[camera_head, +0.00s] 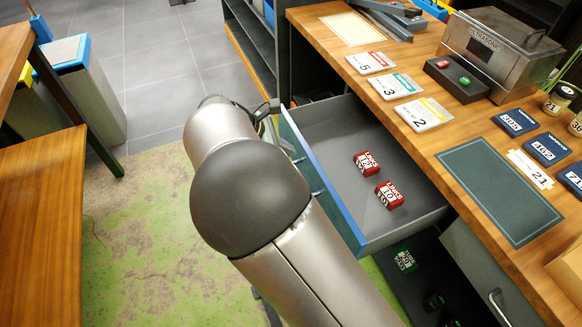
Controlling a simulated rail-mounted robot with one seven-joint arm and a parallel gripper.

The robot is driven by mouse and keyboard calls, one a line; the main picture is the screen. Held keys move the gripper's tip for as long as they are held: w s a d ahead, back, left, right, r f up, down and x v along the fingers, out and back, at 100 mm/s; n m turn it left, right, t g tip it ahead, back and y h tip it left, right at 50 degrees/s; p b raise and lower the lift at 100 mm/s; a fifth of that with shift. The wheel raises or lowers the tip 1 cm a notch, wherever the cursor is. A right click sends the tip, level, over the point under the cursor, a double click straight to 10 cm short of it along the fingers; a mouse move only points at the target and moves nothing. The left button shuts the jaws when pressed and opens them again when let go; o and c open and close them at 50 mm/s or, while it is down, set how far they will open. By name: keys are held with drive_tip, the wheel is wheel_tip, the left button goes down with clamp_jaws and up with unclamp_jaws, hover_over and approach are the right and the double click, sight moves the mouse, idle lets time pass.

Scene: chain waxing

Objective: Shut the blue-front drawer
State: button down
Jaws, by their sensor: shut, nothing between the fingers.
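The blue-front drawer (340,125) stands pulled out from under the wooden workbench. Its blue front (338,205) faces left toward my arm, and two red-and-white boxes (367,163) (389,194) lie inside on its grey floor. My arm reaches up along the outer side of the front. My gripper (268,110) shows only in small part near the front's far end, mostly hidden behind my arm. Its fingers are shut with nothing held. I cannot tell whether it touches the drawer front.
The workbench top (420,140) carries cards, blue boxes, a dark green mat (498,192) and a metal ultrasonic cleaner (498,48). Below the drawer is an open compartment with green items (405,262). A wooden table (40,220) stands at left, with open floor (140,240) between.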

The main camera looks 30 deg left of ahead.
drive_tip(key=s+a+f+n+t, duration=0.1)
drive_tip(key=s+a+f+n, duration=0.1)
drive_tip(key=a, duration=0.2)
drive_tip(key=x, duration=0.9)
drive_tip(key=shift+w+d+b, duration=0.15)
drive_tip(key=shift+d+b, duration=0.05)
drive_tip(key=shift+b, duration=0.2)
